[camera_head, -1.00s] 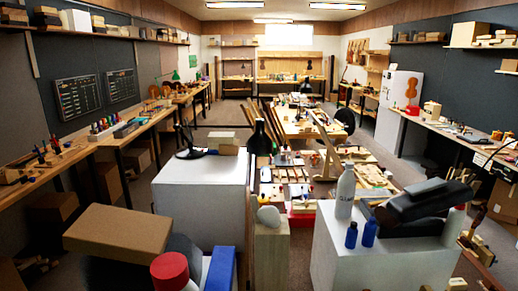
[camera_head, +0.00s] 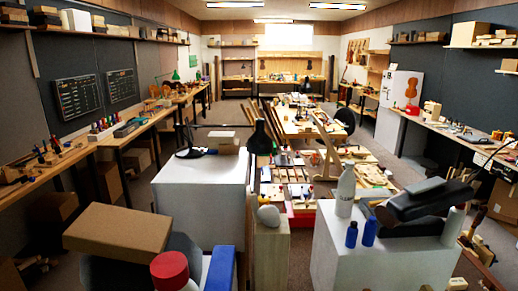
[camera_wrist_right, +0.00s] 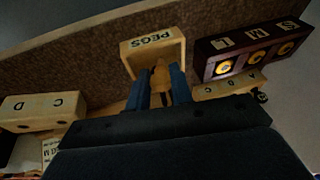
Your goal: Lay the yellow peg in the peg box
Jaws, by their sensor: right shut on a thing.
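In the right wrist view a light wooden box lettered PEGS, the peg box (camera_wrist_right: 153,42), stands at the upper middle. My right gripper (camera_wrist_right: 161,88) has dark blue fingers that reach to the box's near side. It is shut on a dull yellow-brown piece, the yellow peg (camera_wrist_right: 160,75), whose far end points toward the box opening. I cannot tell whether the peg touches the box floor. In the head view I cannot make out the peg, the peg box or the right gripper's jaws. My left gripper is not in view.
In the right wrist view a dark lettered case (camera_wrist_right: 255,50) with round yellow parts stands right of the peg box. A light block with letters (camera_wrist_right: 228,86) sits below it. Another block marked D and C (camera_wrist_right: 40,110) is at the left. Brown surface lies behind the box.

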